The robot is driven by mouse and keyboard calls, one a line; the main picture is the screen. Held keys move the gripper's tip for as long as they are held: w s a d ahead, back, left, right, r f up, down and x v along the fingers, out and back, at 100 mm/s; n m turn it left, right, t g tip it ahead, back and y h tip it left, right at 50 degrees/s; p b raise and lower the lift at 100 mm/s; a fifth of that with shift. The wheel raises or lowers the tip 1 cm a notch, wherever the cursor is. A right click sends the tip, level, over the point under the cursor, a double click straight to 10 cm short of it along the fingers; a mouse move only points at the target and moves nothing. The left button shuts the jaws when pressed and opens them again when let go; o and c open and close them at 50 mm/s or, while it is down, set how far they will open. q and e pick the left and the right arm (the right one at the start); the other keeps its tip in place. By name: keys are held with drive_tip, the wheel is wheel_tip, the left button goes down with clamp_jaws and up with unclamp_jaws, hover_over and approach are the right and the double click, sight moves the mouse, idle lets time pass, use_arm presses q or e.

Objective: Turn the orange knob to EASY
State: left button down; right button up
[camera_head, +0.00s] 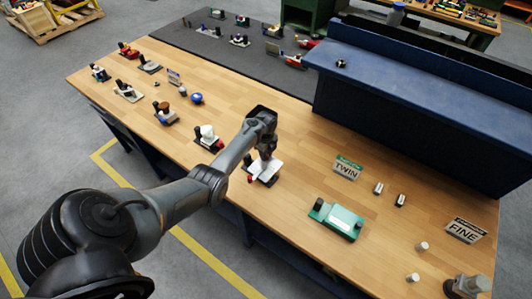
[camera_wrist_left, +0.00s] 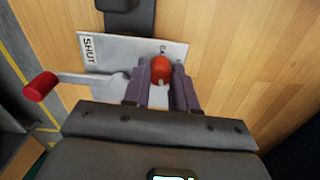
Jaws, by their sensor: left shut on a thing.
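The orange knob (camera_wrist_left: 161,69) sits between the two fingers of my left gripper (camera_wrist_left: 163,86) in the left wrist view, and the gripper is shut on it. Behind it is a pale plate (camera_wrist_left: 120,50) with SHUT printed at its left end. Another label beside the knob is mostly hidden, with only its first letter, E, showing. In the head view my left gripper (camera_head: 266,153) is down at the white valve unit (camera_head: 268,171) on the wooden bench and hides the knob.
A lever with a red grip (camera_wrist_left: 40,87) sticks out left of the plate. On the bench (camera_head: 300,150) stand a green unit (camera_head: 337,219), a TWIN sign (camera_head: 347,168), a FINE sign (camera_head: 464,231) and several small devices. A blue raised shelf (camera_head: 420,85) runs along the back.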

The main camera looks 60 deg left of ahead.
use_arm(q)
drive_tip(key=n+p, duration=0.1)
drive_tip(key=n, duration=0.1)
drive_tip(key=shift+r+n, duration=0.15)
drive_tip(key=shift+n, duration=0.15)
drive_tip(key=n+p, duration=0.1)
drive_tip(key=n, duration=0.3)
drive_tip(key=shift+p, duration=0.3)
drive_tip(key=n, duration=0.4)
drive_tip(key=shift+p, duration=0.35)
drive_tip(key=n, duration=0.4)
drive_tip(key=shift+n+p, duration=0.3)
drive_tip(key=shift+p, duration=0.05)
drive_tip(key=n, duration=0.3)
drive_tip(key=shift+n, duration=0.4)
drive_tip(key=n, duration=0.3)
drive_tip(key=shift+n, duration=0.3)
drive_tip(key=n, duration=0.4)
drive_tip(key=shift+f, duration=0.2)
drive_tip(key=shift+n+b, duration=0.35)
drive_tip(key=shift+n, duration=1.65)
